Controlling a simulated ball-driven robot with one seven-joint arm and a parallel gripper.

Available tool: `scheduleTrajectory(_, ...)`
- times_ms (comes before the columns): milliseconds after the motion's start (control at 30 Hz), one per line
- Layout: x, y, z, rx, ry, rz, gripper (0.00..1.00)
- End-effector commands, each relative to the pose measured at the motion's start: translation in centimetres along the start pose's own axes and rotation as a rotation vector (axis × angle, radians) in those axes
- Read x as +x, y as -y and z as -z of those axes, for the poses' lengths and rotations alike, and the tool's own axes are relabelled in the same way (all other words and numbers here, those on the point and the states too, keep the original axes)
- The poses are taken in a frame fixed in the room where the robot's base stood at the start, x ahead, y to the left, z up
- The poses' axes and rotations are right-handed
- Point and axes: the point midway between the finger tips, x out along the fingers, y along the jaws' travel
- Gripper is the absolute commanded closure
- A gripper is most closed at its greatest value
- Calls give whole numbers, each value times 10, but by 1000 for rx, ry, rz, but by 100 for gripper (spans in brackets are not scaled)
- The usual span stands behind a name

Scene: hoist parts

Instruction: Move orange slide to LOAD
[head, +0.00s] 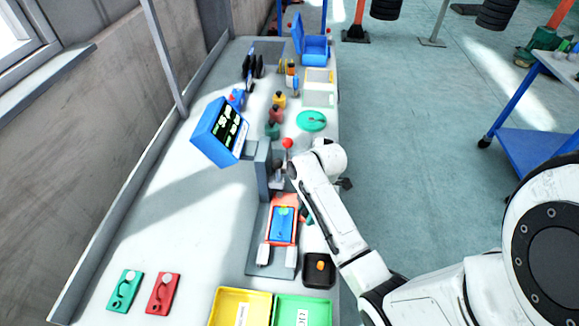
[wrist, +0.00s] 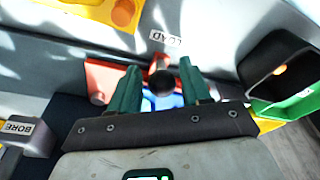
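The orange slide (head: 272,232) lies on a grey base (head: 257,255) in the head view, with a blue part (head: 283,224) in its middle. In the wrist view the orange slide (wrist: 100,72) shows behind my green fingers, with a dark round knob (wrist: 160,82) and some blue below it. My gripper (wrist: 159,66) is open, its two fingers on either side of the knob with gaps visible. Contact is not clear. A LOAD label (wrist: 165,38) lies past the fingertips. A BORE label (wrist: 18,127) is at lower left. My arm hides the fingers in the head view.
A black tray (head: 320,283) with an orange item stands right of the base. Yellow (head: 228,300) and green (head: 316,312) bins stand at the front. A grey upright with a red-ball lever (head: 287,143) and a blue-framed screen (head: 220,132) stand behind. The bench's left side is mostly clear.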

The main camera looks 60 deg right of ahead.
Motion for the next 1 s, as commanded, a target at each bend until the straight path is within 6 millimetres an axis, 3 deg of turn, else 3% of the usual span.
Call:
scheduleTrajectory(33,7,5,0,4,-3,16,45)
scheduleTrajectory(567,5,4,4,-2,-7,14,45)
scheduleTrajectory(1000,-55,1,14,-3,-4,4,45)
